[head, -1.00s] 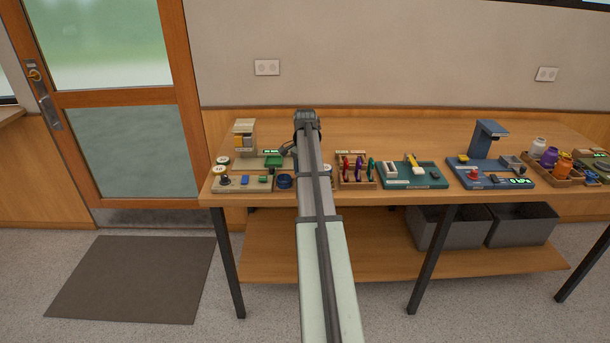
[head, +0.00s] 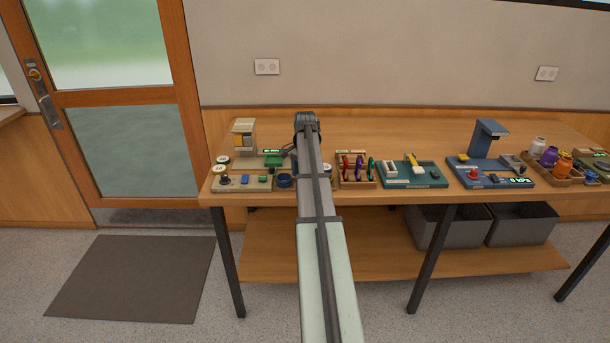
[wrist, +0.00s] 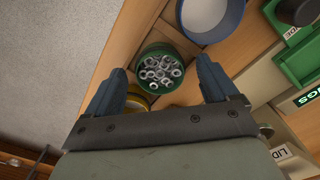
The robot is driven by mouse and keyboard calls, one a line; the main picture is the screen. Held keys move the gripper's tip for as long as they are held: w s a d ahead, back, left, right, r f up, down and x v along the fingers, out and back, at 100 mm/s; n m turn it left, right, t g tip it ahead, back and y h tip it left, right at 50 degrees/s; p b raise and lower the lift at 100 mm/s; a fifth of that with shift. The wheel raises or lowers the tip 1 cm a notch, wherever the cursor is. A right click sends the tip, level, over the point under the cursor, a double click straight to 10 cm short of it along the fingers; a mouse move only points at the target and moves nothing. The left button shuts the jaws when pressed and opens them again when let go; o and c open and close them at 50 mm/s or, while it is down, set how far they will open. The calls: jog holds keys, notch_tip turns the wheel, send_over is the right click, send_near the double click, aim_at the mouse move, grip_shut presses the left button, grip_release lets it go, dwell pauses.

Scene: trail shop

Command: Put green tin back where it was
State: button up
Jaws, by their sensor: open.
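The green tin (wrist: 160,72) is round and open-topped, filled with small silvery rings. In the wrist view it sits upright in the middle, at a wooden divider close to the table's edge. My gripper (wrist: 160,76) is open, one blue-grey finger on each side of the tin. I cannot tell whether either finger touches it. In the head view my arm hides the tin and most of my gripper.
A blue tin (wrist: 213,20) stands just beyond the green tin. A yellowish tin (wrist: 138,102) shows partly beside the left finger. A green tray (wrist: 296,46) lies at the right. In the head view, a rack of coloured tools (head: 356,172) stands right of my arm.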

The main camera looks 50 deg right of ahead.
notch_tip(320, 180, up, 12)
jog(key=shift+r, duration=0.15)
dwell(0.5)
dwell(0.4)
